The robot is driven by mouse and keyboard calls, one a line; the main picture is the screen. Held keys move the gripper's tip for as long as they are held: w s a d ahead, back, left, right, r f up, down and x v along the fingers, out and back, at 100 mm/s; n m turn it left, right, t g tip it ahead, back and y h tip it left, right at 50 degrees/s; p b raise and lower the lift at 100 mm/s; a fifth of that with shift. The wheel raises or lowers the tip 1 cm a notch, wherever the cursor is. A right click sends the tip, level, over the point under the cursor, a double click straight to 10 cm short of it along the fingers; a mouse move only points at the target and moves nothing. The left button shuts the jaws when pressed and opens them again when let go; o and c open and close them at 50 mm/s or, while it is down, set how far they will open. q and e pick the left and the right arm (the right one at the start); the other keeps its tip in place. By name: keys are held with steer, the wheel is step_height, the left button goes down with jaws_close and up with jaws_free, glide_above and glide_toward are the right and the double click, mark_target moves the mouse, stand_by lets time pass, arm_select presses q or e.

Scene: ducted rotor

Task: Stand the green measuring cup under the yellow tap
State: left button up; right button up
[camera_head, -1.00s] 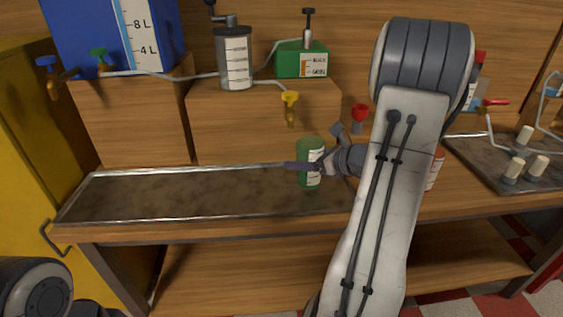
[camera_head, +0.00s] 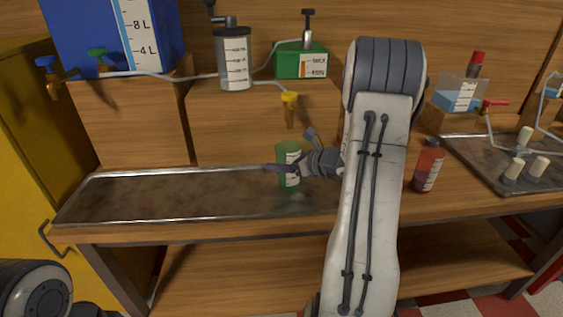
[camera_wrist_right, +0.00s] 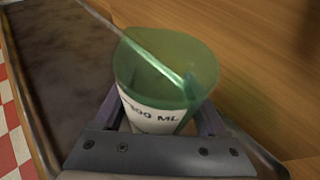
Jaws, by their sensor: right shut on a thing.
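The green measuring cup (camera_head: 290,151) is translucent, with a white label, and looks upright over the right part of the metal tray (camera_head: 130,193). My right gripper (camera_head: 284,168) is shut on it. The yellow tap (camera_head: 290,99) is on the front of the wooden box, above the cup in the head view. I cannot tell whether the cup touches the tray or its depth from the tap. My left gripper is out of view.
A red bottle (camera_head: 428,165) stands right of my arm. A blue tank (camera_head: 85,35), a grey pump canister (camera_head: 234,60) and a green container (camera_head: 301,62) stand on the boxes behind. The left part of the tray is clear. My arm hides part of the bench.

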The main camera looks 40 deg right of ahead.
steer(key=shift+f, duration=0.25)
steer(key=o, duration=1.4)
steer(key=shift+o, duration=0.2)
steer(key=shift+r, duration=0.1)
steer(key=shift+r, duration=0.2)
steer(key=p+v, duration=0.1)
steer(key=v, duration=1.1)
steer(key=shift+f, duration=0.1)
